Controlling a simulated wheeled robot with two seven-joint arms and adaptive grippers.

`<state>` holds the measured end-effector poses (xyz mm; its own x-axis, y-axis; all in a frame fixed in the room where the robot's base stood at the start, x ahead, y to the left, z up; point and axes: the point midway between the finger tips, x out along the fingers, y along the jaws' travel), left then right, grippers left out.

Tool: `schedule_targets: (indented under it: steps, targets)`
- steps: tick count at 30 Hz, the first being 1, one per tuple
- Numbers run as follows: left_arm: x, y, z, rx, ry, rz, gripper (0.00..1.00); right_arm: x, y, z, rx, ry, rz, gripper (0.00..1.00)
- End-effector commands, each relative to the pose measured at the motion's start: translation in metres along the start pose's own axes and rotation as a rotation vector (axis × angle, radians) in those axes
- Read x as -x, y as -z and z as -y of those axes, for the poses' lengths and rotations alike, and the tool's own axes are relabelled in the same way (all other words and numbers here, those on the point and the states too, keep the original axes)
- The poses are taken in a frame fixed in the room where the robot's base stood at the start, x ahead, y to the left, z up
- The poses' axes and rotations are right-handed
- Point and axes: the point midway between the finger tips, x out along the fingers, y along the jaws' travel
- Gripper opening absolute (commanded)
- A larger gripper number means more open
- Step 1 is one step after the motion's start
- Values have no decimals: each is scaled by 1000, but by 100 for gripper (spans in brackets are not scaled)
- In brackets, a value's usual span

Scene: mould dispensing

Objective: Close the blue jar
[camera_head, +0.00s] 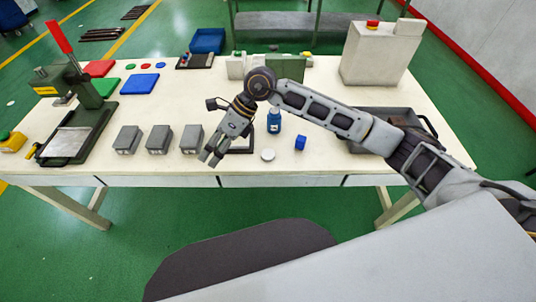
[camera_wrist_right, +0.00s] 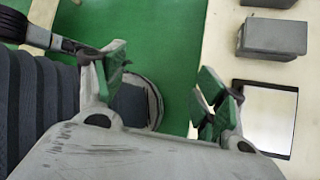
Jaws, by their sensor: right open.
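The blue jar (camera_head: 274,122) stands upright on the table, right of my right gripper, and its top looks blue or dark. A round white disc (camera_head: 268,155), perhaps its lid, lies flat on the table in front of the jar. My right gripper (camera_head: 212,158) is open and empty, pointing down near the table's front edge, between a grey block and a dark-framed plate. In the right wrist view its open fingers (camera_wrist_right: 160,85) have green pads with nothing between them. The jar does not show in that view. My left gripper is not in view.
Grey blocks (camera_head: 159,139) stand left of the gripper. A dark tray (camera_head: 362,148) lies under my right arm. A lever press (camera_head: 78,125) stands at left. A white-topped frame (camera_wrist_right: 266,117) is beside the gripper.

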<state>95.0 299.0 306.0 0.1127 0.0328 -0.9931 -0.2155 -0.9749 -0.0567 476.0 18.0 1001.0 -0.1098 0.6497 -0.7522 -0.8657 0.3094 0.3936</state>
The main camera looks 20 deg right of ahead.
Motion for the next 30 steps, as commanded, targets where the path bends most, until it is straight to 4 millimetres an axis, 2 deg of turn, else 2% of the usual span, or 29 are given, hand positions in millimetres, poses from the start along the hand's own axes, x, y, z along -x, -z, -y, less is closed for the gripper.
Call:
schedule_targets:
  steps: [8,16,22,30]
  targets:
    - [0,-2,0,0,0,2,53,30,41,49,21,179,-236,71]
    - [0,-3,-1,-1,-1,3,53,75,77,91,3,343,-450,71]
    - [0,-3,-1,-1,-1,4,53,100,92,106,-17,417,-546,71]
    - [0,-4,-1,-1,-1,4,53,108,96,111,-24,438,-574,71]
